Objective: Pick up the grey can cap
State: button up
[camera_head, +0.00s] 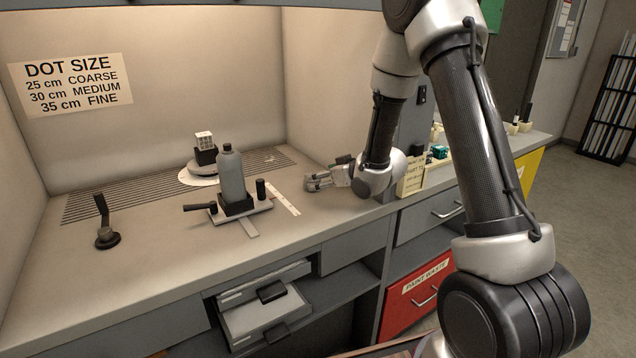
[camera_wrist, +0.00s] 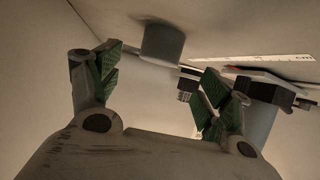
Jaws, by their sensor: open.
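The grey can cap (camera_wrist: 162,44) is a short plain cylinder standing on the bench top, which fills the upper part of the wrist view. My gripper (camera_wrist: 160,68) is open, with its green-padded fingers spread left and right of the cap in that picture. The cap shows beyond the fingertips, with nothing visibly gripping it; exact contact cannot be told. In the head view my gripper (camera_head: 320,180) is low over the bench, right of the bottle, pointing left. I cannot tell the cap apart from the fingers there.
A grey bottle (camera_head: 231,177) stands on a black holder left of my gripper, with a white ruler (camera_head: 287,199) between. A black-handled tool (camera_head: 104,228) stands farther left. Small items (camera_head: 437,153) stand right of my wrist. Bare bench lies in front.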

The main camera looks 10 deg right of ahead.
jog(key=x, duration=0.5)
jog(key=shift+w+f, duration=0.1)
jog(key=shift+w, duration=0.3)
jog(key=shift+c, duration=0.3)
jog(key=c, duration=0.8)
jog(key=shift+o, duration=0.2)
